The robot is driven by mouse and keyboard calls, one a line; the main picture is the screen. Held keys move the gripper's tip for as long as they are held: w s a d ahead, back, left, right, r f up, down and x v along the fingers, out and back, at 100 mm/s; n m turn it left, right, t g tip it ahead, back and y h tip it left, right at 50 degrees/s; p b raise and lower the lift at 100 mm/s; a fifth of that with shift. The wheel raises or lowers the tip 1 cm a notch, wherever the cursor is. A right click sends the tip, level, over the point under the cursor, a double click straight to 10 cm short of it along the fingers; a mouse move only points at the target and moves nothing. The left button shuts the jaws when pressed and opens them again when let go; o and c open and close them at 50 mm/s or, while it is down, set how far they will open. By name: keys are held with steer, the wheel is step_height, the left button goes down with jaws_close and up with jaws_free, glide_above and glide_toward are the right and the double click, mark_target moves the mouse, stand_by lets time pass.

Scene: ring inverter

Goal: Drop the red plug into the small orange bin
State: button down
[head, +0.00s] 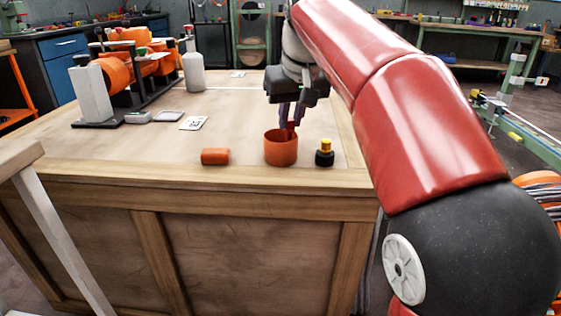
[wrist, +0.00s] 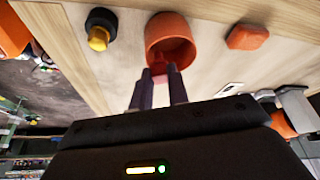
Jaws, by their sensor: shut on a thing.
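The small orange bin (head: 281,152) stands upright near the front edge of the wooden table, and its open mouth also shows in the wrist view (wrist: 152,38). My gripper (head: 290,121) points down over the bin, with its fingertips at about the height of the rim in the head view. It is shut on the red plug (head: 291,130), which shows as a small red piece at the fingertips, over or just inside the bin's mouth. In the wrist view my gripper (wrist: 160,72) reaches toward the bin, and the plug is hard to tell from the bin's inside.
A short orange cylinder (head: 215,157) lies left of the bin. A black and yellow knob-like piece (head: 325,153) stands close on its right. A white card (head: 193,123), a grey bottle (head: 193,70) and an orange machine (head: 125,62) are farther back. The middle of the table (head: 235,105) is clear.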

steer(key=shift+f, duration=0.55)
steer(key=shift+r, duration=0.1)
steer(key=c, duration=1.3)
jaws_free()
steer(key=p+v, duration=0.2)
steer(key=v, duration=0.5)
steer(key=shift+s+r, duration=0.15)
steer(key=shift+r, duration=0.2)
